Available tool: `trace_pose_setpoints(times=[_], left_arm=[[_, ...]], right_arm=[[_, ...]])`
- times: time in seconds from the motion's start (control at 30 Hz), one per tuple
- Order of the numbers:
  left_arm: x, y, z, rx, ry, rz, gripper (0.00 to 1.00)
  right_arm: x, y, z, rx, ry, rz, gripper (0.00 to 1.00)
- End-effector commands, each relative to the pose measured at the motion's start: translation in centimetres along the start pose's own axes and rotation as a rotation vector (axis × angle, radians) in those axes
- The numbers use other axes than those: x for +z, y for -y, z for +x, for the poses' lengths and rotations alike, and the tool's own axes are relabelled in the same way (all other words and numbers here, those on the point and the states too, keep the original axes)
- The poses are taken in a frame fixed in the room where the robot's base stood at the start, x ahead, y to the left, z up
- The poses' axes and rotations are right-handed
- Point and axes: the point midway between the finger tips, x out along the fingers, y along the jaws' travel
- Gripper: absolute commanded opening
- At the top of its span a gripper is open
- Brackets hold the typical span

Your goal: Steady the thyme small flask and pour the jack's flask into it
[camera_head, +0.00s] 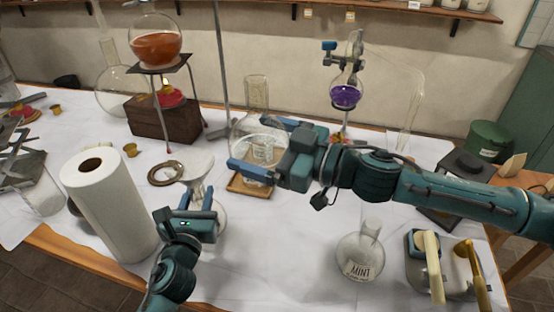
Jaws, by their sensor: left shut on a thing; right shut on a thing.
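My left gripper (194,200) is shut on a clear small flask (219,214) standing on the white cloth, with a wide glass funnel (197,164) at its mouth. I see no readable label on it, so I cannot confirm it is the thyme one. My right gripper (262,146) reaches in from the right and is shut on a clear, round-bodied flask (243,128) with an upright tall neck. This flask is to the right of the funnel, over a small wooden tray (238,187). Whether it touches the tray is unclear.
A paper towel roll (112,207) stands left of my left gripper. A flask marked MINT (360,258) stands front right. A tripod with an orange-filled flask (156,46) stands behind left. A clamped purple-filled flask (346,93) stands behind right. A lab jack (22,165) is far left.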

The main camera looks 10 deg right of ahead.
Motion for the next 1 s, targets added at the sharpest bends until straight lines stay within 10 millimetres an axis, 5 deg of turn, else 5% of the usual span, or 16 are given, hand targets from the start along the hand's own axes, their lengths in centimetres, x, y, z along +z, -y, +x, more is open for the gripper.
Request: trace_pose_setpoints(times=[0.4, 1.0], left_arm=[[0.0, 0.0, 0.0, 0.0, 0.0, 0.0, 0.05], [0.0, 0.0, 0.0, 0.0, 0.0, 0.0, 0.05]], right_arm=[[-3.0, -0.6, 4.9, -0.205, -0.033, -0.002, 0.61], [4.0, -8.1, 13.3, -0.142, -0.022, 0.007, 0.61]])
